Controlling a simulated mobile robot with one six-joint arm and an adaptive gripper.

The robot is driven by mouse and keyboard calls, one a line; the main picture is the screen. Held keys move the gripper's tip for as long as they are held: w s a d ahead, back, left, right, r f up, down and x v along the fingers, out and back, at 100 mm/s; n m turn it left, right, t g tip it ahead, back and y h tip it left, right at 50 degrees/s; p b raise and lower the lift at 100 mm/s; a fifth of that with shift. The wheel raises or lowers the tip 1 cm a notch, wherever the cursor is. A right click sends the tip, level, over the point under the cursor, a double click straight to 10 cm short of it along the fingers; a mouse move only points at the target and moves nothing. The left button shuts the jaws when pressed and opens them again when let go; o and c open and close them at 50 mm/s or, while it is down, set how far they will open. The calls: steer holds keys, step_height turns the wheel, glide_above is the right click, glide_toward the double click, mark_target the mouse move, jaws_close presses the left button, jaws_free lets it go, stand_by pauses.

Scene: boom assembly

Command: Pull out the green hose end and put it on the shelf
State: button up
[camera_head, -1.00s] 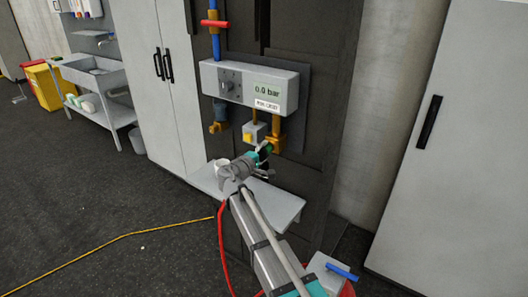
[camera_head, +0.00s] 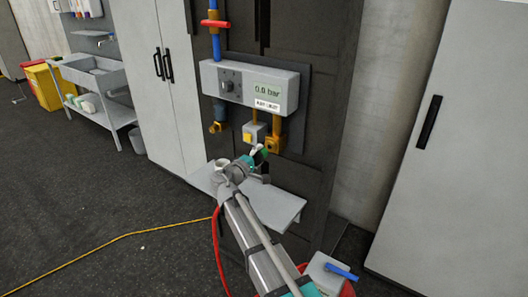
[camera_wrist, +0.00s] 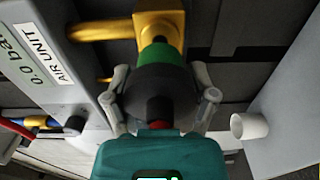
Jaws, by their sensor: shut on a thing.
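My gripper (camera_head: 258,156) is in front of the wall unit, just below and left of its brass outlet (camera_head: 278,142). In the wrist view its two grey fingers (camera_wrist: 160,95) are shut around the sides of the green hose end (camera_wrist: 175,68), which has a dark body and a red part behind. The hose end's tip points at the brass outlet (camera_wrist: 160,22); I cannot tell whether they still touch. The light grey shelf (camera_head: 282,206) is below my gripper, partly hidden by my arm. It also shows in the wrist view (camera_wrist: 288,120).
A white cup (camera_wrist: 250,126) stands on the shelf. The grey air unit (camera_head: 248,88) reads 0.0 bar. A red hose (camera_head: 217,245) hangs below my arm. The shelf's right part is clear.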

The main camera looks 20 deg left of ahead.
steer(key=shift+s+a, duration=0.15)
steer(key=shift+s, duration=0.45)
steer(key=shift+s+a, duration=0.15)
steer(key=shift+s, duration=0.2)
steer(key=shift+s, duration=0.15)
